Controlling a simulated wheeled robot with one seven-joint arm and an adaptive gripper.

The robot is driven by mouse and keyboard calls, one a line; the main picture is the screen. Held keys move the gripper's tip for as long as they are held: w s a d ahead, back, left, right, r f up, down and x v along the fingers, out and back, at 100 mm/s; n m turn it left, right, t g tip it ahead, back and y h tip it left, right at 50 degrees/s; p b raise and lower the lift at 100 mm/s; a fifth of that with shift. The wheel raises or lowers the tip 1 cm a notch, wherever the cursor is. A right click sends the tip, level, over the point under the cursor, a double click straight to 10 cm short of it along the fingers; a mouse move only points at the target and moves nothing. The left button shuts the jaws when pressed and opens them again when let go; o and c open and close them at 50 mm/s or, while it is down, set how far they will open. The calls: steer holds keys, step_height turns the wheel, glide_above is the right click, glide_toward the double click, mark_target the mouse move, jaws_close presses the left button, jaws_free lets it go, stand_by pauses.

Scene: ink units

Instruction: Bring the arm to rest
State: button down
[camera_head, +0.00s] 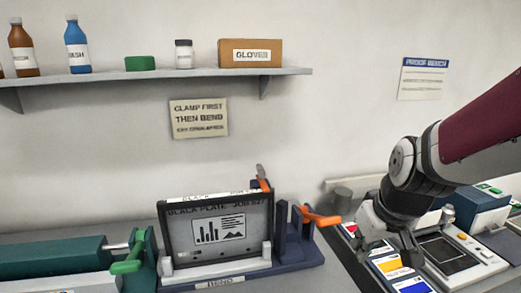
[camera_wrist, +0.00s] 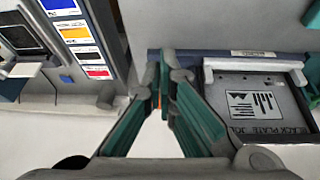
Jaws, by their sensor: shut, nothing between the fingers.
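My gripper (camera_wrist: 163,72) is shut and empty, with its green-sided fingers together in the wrist view. In the head view my gripper (camera_head: 384,232) hangs at the lower right, in front of a device with colored labels. It is to the right of the bending fixture (camera_head: 283,262) and apart from the plate (camera_head: 180,238). The plate, marked "BLACK PLATE", stands in the fixture. It also shows upside down at the right of the wrist view (camera_wrist: 255,82).
An orange lever (camera_head: 320,219) sticks out of the fixture toward my gripper. A teal roller unit (camera_head: 55,258) is at lower left. A wall shelf (camera_head: 150,75) holds bottles and a gloves box (camera_head: 250,53).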

steer(key=s+a+r+m, duration=0.1)
steer(key=s+r, duration=0.3)
steer(key=s, duration=0.3)
steer(key=s+r+m+t, duration=0.1)
steer(key=s+r, duration=0.3)
steer(key=s, duration=0.4)
steer(key=shift+a+r, duration=0.35)
steer(key=shift+r, duration=0.05)
